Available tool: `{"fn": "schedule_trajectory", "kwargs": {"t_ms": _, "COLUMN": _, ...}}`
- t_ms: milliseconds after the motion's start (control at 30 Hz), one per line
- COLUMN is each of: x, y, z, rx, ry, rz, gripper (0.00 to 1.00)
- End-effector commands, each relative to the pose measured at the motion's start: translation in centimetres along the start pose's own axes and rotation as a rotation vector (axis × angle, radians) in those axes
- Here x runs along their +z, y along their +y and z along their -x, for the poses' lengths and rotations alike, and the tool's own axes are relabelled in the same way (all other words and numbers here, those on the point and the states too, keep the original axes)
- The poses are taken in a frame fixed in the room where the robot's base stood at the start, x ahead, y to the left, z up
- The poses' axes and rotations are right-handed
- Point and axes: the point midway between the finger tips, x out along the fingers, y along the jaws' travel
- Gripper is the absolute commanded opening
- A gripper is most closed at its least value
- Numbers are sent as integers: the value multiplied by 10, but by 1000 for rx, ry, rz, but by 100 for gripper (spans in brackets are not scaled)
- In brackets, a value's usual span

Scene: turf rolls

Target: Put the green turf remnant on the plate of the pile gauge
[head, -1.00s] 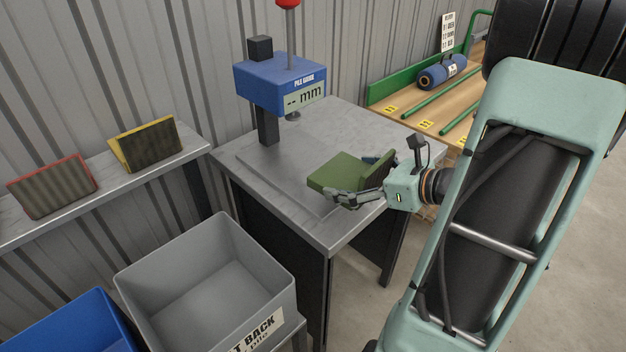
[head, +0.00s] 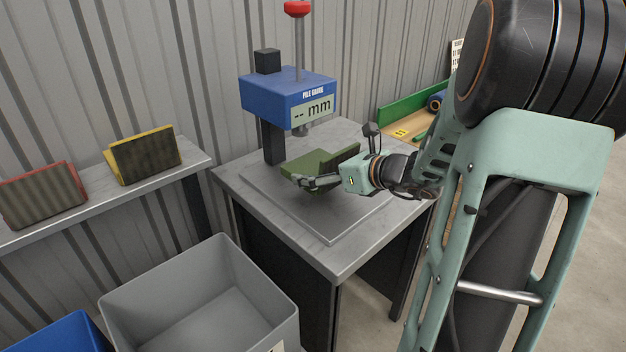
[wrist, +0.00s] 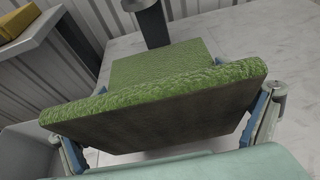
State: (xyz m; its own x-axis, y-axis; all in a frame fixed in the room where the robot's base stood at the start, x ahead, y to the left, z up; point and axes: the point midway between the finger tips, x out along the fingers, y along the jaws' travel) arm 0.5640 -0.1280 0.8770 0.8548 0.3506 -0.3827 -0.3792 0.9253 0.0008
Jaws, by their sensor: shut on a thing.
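The green turf remnant (head: 309,163) is a bent piece with a green pile face and a dark backing. My gripper (head: 328,171) is shut on it and holds it over the plate (head: 338,222) of the pile gauge (head: 288,88). In the wrist view the remnant (wrist: 160,105) spans between both fingers, its folded-up flap facing the camera. The gauge is blue, with a display reading "-- mm", a red knob on top and a probe just behind the remnant. Whether the remnant touches the plate is hard to tell.
A red-edged sample (head: 42,195) and a yellow-edged sample (head: 144,155) stand on the shelf at left. A grey bin (head: 200,300) and a blue bin (head: 60,335) sit below. The front of the plate is clear.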

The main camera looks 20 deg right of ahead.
Motion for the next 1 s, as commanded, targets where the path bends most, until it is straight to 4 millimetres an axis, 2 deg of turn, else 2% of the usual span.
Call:
{"fn": "schedule_trajectory", "kwargs": {"t_ms": 100, "x": 6, "y": 0, "z": -17, "rx": 1, "ry": 0, "rz": 1, "gripper": 68}}
{"fn": "schedule_trajectory", "kwargs": {"t_ms": 233, "x": 8, "y": 0, "z": -24, "rx": 0, "ry": 0, "rz": 0, "gripper": 68}}
{"fn": "schedule_trajectory", "kwargs": {"t_ms": 433, "x": -17, "y": 0, "z": -34, "rx": 0, "ry": 2, "rz": -3, "gripper": 68}}
{"fn": "schedule_trajectory", "kwargs": {"t_ms": 533, "x": -25, "y": -1, "z": -37, "rx": -1, "ry": 1, "rz": -1, "gripper": 68}}
{"fn": "schedule_trajectory", "kwargs": {"t_ms": 900, "x": -28, "y": 0, "z": -38, "rx": -1, "ry": 0, "rz": 0, "gripper": 68}}
{"fn": "schedule_trajectory", "kwargs": {"t_ms": 933, "x": -26, "y": 0, "z": -37, "rx": -1, "ry": 0, "rz": 0, "gripper": 97}}
{"fn": "schedule_trajectory", "kwargs": {"t_ms": 1000, "x": -26, "y": 0, "z": -37, "rx": -1, "ry": 1, "rz": 0, "gripper": 100}}
